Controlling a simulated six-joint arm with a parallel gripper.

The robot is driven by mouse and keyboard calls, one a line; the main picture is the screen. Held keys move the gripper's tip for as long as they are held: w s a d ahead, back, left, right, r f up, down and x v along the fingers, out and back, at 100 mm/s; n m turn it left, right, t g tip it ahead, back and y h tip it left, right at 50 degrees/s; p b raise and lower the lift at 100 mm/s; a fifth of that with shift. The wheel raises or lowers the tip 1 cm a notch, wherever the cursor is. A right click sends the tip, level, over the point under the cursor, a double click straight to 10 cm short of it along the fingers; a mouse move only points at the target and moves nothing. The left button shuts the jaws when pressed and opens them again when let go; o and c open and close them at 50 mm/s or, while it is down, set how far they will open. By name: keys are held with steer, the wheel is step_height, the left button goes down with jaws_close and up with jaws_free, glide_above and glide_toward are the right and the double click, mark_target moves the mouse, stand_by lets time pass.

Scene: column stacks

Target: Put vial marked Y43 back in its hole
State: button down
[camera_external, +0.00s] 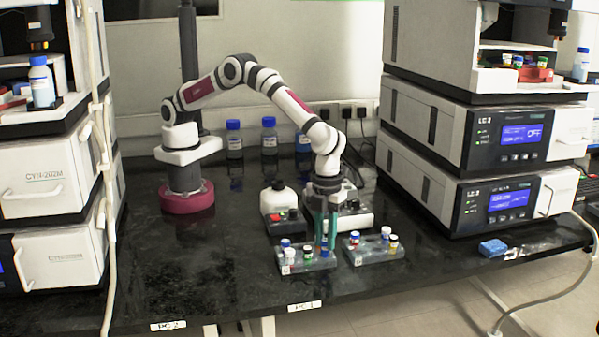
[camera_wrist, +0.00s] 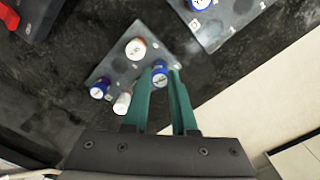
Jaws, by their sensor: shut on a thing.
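My gripper (camera_external: 326,242) points down over the near-left vial rack (camera_external: 306,266), its green fingers shut. In the wrist view, a blue-capped vial (camera_wrist: 159,77) sits between the fingertips (camera_wrist: 164,70) of my gripper. It appears at the rack's right part in the external view; I cannot tell whether it is in a hole or just above. Its cap mark is too small to read, so I cannot confirm Y43. In the wrist view the rack (camera_wrist: 117,66) also holds a white-capped vial (camera_wrist: 135,49), a blue-capped vial (camera_wrist: 99,89) and a pale vial (camera_wrist: 123,102).
A second rack (camera_external: 372,254) with several vials stands close on the right. Large instruments (camera_external: 480,140) flank the bench on the right. The bench is clear to the left of the racks.

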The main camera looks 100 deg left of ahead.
steer(key=shift+f, duration=0.25)
steer(key=shift+f, duration=0.25)
steer(key=c, duration=0.6)
jaws_free()
steer(key=shift+c, duration=0.2)
steer(key=shift+o, duration=0.3)
steer(key=shift+o, duration=1.3)
steer(key=shift+r, duration=3)
